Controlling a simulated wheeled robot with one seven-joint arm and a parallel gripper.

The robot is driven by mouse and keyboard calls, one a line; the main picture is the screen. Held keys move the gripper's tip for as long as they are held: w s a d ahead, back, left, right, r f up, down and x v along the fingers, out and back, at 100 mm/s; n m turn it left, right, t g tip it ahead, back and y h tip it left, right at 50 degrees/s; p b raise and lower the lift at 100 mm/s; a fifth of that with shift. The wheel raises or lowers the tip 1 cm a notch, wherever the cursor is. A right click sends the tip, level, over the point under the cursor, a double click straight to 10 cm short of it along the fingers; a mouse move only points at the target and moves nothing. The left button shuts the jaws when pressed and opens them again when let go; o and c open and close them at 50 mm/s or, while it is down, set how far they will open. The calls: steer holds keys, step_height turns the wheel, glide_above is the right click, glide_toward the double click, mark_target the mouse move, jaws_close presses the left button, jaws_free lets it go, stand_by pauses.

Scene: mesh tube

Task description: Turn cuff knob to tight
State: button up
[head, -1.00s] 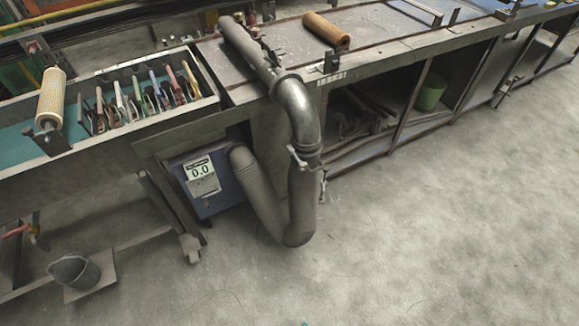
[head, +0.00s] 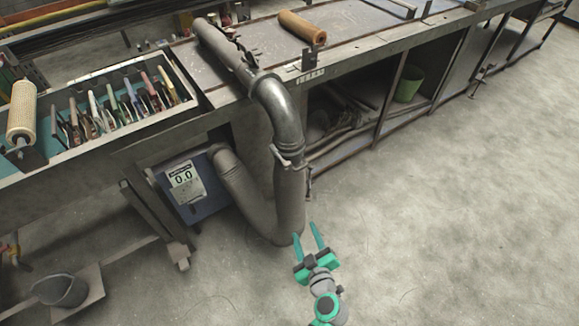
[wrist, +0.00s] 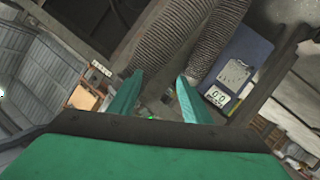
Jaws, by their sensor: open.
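A grey metal elbow pipe (head: 284,115) comes down off the bench edge and joins a grey hose (head: 289,205). A clamp-like cuff (head: 287,160) with a small part sticking out to the left sits around this joint. Another small fitting (head: 309,183) shows lower on the right side of the hose. I cannot tell which part is the knob or how it is set. My green gripper (head: 305,230) is open and empty, low by the hose bend in the head view. In the wrist view, ribbed hoses (wrist: 168,38) lie beyond my open fingers. The cuff is not clear there.
A blue box with a display reading 0.0 (head: 184,184) stands left of the hose, under the bench. A tray of hand tools (head: 165,105) and an orange-brown roll (head: 301,27) are on the bench. A dark bucket (head: 62,290) is lower left. The floor at right is clear.

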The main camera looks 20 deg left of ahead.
steer(key=w+a+r+n+y, duration=0.2)
steer(key=w+r+n+y, duration=0.1)
steer(key=w+r+n, duration=0.15)
steer(key=n+g+y, duration=0.2)
steer(key=n+y, duration=0.2)
steer(key=n, duration=0.1)
glide_toward(289, 168)
steer(key=x, duration=1)
steer(key=shift+w+a+r, duration=0.1)
steer(key=shift+w+a, duration=0.05)
steer(key=shift+w, duration=0.05)
steer(key=shift+s+a, duration=0.1)
steer(key=shift+a, duration=0.15)
steer(key=shift+d, duration=0.1)
steer(key=c, duration=1)
